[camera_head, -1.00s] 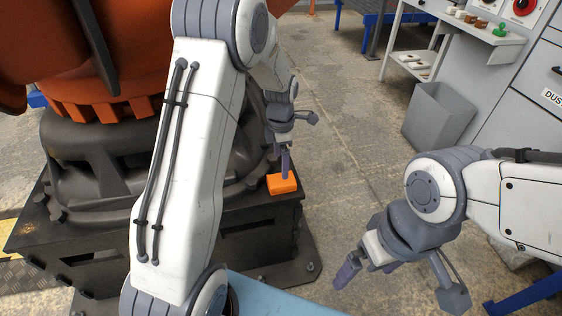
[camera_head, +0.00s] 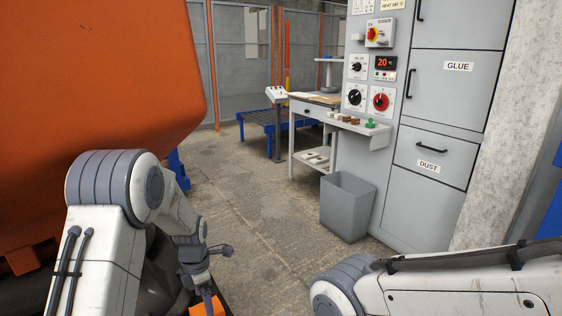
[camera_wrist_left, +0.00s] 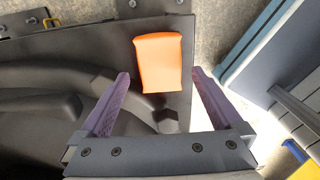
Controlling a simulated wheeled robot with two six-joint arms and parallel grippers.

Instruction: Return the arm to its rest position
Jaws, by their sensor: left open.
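My left arm comes in from the left in the head view. Its gripper (camera_head: 208,296) is low in the picture, near an orange block (camera_head: 219,307) at the bottom edge. In the left wrist view my left gripper (camera_wrist_left: 160,90) is open, its two purple fingers apart with nothing between them held. The orange block (camera_wrist_left: 159,62) lies on a dark metal plate (camera_wrist_left: 112,40) ahead of the fingertips. My right arm shows at the lower right of the head view; its gripper is outside the picture.
A large orange machine (camera_head: 90,80) fills the left side. A grey bin (camera_head: 346,205) stands before grey cabinets (camera_head: 455,85). A small shelf (camera_head: 365,134) holds several small items. A blue-framed table (camera_head: 270,120) stands farther back. The concrete floor (camera_head: 250,215) between is clear.

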